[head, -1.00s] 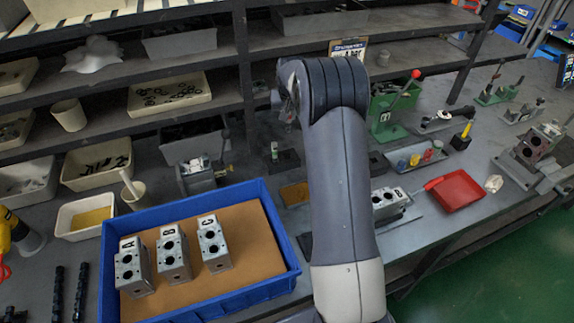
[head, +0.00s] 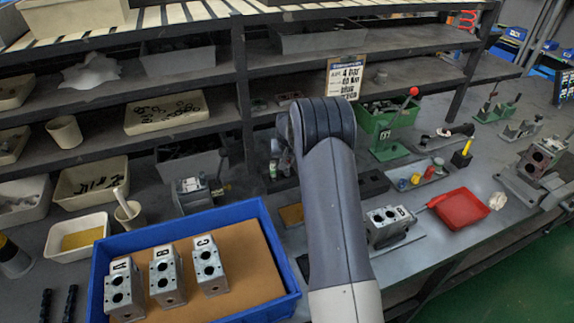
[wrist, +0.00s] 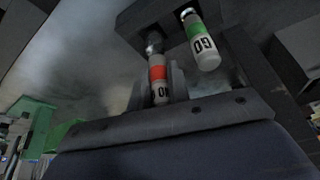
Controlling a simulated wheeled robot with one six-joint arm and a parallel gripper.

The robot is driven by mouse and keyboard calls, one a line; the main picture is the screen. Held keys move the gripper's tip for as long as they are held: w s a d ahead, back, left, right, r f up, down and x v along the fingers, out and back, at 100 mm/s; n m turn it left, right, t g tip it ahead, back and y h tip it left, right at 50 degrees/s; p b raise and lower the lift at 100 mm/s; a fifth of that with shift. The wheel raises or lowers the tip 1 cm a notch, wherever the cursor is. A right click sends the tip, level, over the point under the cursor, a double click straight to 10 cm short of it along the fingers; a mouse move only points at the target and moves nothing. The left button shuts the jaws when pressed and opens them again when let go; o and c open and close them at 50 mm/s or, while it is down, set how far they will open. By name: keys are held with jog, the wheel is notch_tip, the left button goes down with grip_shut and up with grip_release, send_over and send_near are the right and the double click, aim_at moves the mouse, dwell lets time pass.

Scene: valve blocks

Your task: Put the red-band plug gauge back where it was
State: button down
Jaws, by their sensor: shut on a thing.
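The red-band plug gauge (wrist: 158,78), marked NO, shows in the wrist view between the fingers of my gripper (wrist: 160,88), which is shut on its handle. Its metal end points at a dark stand (wrist: 140,14). I cannot tell whether that end is in a hole or just short of it. The green-band plug gauge (wrist: 203,45), marked GO, is beside it on the right, its upper end at the stand. In the head view my arm hides my gripper and the red-band gauge. The green-band gauge (head: 273,169) shows small left of my arm.
A blue tray (head: 190,227) with valve blocks A, B (head: 165,275) and C stands at the front left. Another valve block (head: 385,224) is right of my arm, near a red tray (head: 460,209). A green press (head: 388,125) and a shelf rack stand behind.

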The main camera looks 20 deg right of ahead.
aim_at(287, 169)
jog(key=shift+f, duration=1.55)
jog(key=c, duration=1.3)
grip_release()
jog(key=shift+c, duration=0.2)
jog(key=shift+r, duration=0.1)
jog(key=shift+r+p, duration=0.2)
jog(key=shift+p, duration=0.15)
jog(key=b+v, duration=0.2)
jog(key=v, duration=0.9)
jog(key=shift+r, duration=0.4)
jog(key=shift+s, duration=0.15)
